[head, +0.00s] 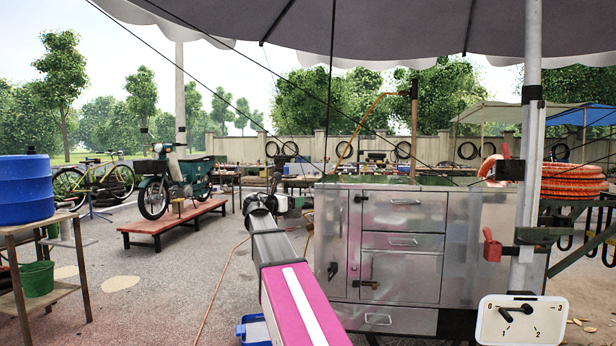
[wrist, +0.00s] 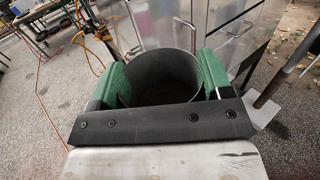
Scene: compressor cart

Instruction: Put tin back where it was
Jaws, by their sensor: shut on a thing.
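A round grey metal tin (wrist: 160,64), open at the top, shows in the wrist view between the green pads of my gripper (wrist: 163,84). The pads press on its two sides, so my gripper is shut on it. I look down into the tin; its inside is dark and its contents cannot be told. The black bar of my gripper hides its near lower side. In the head view my gripper (head: 268,204) is small, at the far end of my pink arm, left of the steel cart. The tin is held clear of the ground.
The steel cart (head: 403,262) with drawers and doors stands right of my gripper. A moped on a red ramp (head: 172,224) is at the back left. A blue drum (head: 25,190) sits on a wooden table at the left. Paved floor between is mostly free, with an orange hose.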

